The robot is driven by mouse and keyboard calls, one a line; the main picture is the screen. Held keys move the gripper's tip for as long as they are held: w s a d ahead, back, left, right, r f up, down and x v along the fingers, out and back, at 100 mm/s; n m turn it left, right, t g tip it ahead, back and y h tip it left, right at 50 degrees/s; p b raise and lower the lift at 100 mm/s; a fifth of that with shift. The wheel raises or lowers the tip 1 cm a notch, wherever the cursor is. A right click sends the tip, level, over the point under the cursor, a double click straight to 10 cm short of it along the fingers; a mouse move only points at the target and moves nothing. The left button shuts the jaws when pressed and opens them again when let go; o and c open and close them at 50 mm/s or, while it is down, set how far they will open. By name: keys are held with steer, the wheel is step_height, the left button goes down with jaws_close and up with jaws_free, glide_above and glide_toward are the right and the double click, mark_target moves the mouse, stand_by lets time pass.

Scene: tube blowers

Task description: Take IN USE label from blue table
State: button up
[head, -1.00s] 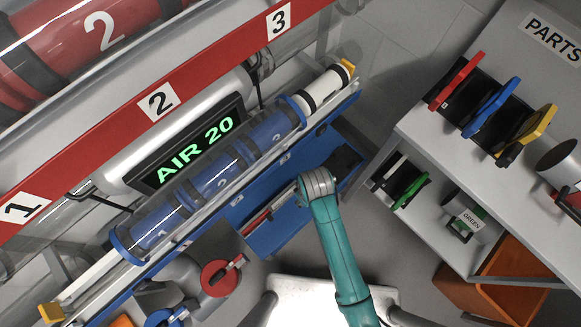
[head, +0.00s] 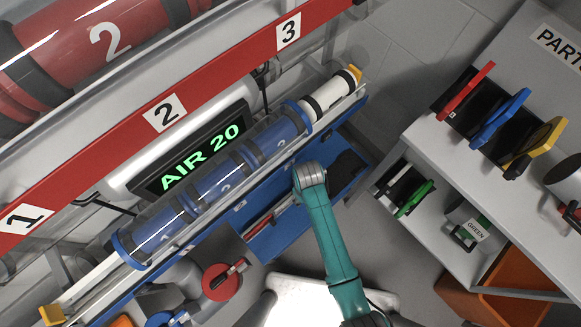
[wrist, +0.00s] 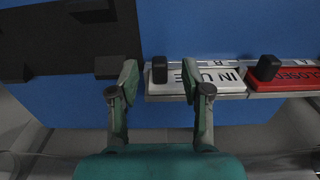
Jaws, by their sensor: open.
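The white IN USE label (wrist: 222,80) lies at the edge of a blue table (wrist: 235,30) in the wrist view, with a black knob (wrist: 159,69) at its left end. My gripper (wrist: 159,74) is open and empty, its fingers on either side of that knob. The right finger covers part of the label's lettering. I cannot tell how far the fingertips are from the knob.
A red CLOSED label (wrist: 292,80) with its own black knob sits just right of the IN USE label. Dark pads (wrist: 60,40) lie on the table to the left. A grey parts shelf (head: 440,150) stands at the right in the head view.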

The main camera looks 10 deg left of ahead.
steer(key=shift+d+f, duration=0.1)
steer(key=shift+f, duration=1.55)
jaws_close()
steer(key=shift+r, duration=0.1)
